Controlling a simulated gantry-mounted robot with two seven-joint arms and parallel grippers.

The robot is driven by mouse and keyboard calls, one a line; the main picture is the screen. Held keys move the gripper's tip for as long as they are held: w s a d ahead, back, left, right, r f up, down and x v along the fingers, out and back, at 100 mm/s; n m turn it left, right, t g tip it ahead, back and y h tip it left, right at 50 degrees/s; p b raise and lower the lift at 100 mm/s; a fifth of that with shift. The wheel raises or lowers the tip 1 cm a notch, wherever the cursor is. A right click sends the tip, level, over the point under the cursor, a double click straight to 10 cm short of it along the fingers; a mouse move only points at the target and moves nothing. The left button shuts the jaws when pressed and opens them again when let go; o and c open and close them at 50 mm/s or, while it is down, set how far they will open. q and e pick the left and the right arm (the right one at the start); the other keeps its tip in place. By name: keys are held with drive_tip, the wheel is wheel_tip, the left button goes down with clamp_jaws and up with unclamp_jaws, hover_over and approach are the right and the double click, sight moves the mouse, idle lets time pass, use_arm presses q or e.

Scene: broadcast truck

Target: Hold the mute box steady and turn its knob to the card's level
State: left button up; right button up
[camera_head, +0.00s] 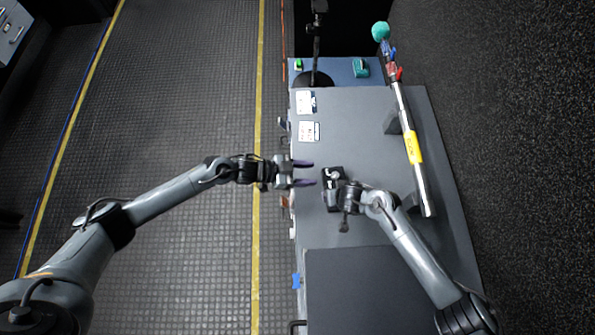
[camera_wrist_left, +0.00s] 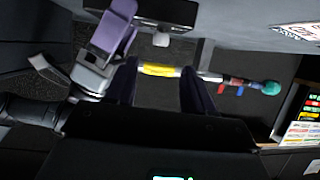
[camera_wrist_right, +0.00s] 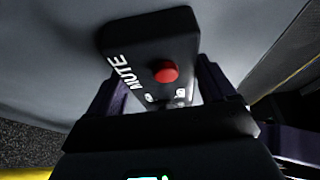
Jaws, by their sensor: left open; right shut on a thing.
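The black mute box (camera_head: 332,175) is on the grey desk in the head view, with a pale round part on top. In the right wrist view the mute box (camera_wrist_right: 135,45) shows white MUTE lettering and a round red part (camera_wrist_right: 166,72). My right gripper (camera_wrist_right: 158,88) is shut on the box. My left gripper (camera_head: 304,173) is open and empty, its purple fingers pointing at the box from the left with a small gap. The left wrist view shows a pale knob-like part (camera_wrist_left: 161,39) under a dark body. Two white cards (camera_head: 305,102) (camera_head: 309,131) lie beyond; their print is unreadable here.
A pole with a yellow band (camera_head: 413,148) and teal tip lies in holders along the desk's right. A dark flat panel (camera_head: 365,290) lies nearer. A teal item (camera_head: 361,67) and a stand (camera_head: 316,78) are at the far end. Open floor lies left.

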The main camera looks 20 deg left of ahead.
use_arm(q)
drive_tip(key=shift+v, duration=1.55)
use_arm(e)
drive_tip(key=o, duration=1.1)
drive_tip(key=shift+s+r, duration=0.1)
drive_tip(key=shift+r, duration=0.05)
